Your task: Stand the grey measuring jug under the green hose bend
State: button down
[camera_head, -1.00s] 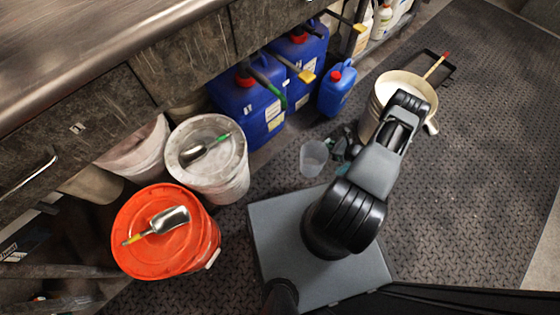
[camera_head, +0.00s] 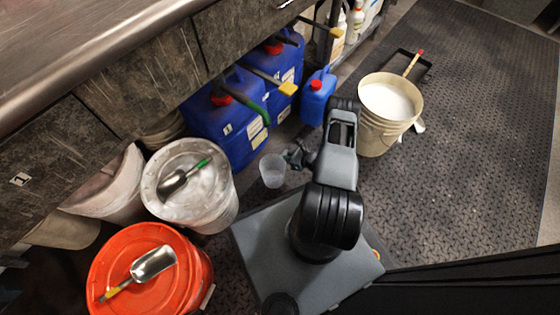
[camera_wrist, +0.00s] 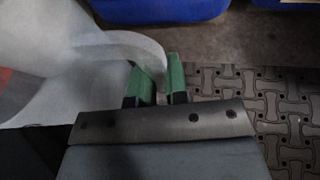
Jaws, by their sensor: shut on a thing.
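The grey measuring jug (camera_head: 272,172) is a small translucent cup in front of the blue canisters in the head view. In the wrist view the jug (camera_wrist: 60,50) fills the upper left, and its handle curves between the green fingers. My gripper (camera_head: 298,156) is beside the jug on its right, shut on the handle; the fingers also show in the wrist view (camera_wrist: 160,85). I cannot tell how far the jug is above the floor. The green hose bend (camera_head: 245,100) sticks out from a blue canister (camera_head: 225,128), behind and left of the jug.
A second blue canister (camera_head: 285,82) has a yellow-ended spout. A small blue can (camera_head: 318,98) stands right of it. A white-lidded bucket (camera_head: 190,195) and an orange bucket (camera_head: 145,270) stand left, each with a scoop. A cream bucket (camera_head: 388,120) stands right. Right floor matting (camera_head: 470,150) is clear.

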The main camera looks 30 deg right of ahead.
aim_at(276, 169)
jog(key=f+b, duration=0.1)
jog(key=w+f+b, duration=0.1)
jog(key=f, duration=0.1)
jog(key=a+f+b, duration=0.1)
jog(key=shift+w+a+f, duration=0.1)
jog(key=shift+w+f, duration=0.1)
jog(key=shift+f, duration=0.05)
jog(key=shift+f+b, duration=0.35)
jog(key=shift+b, duration=0.1)
jog(key=shift+r, duration=0.1)
jog(key=shift+s, duration=0.1)
jog(key=c, duration=1.1)
grip_release()
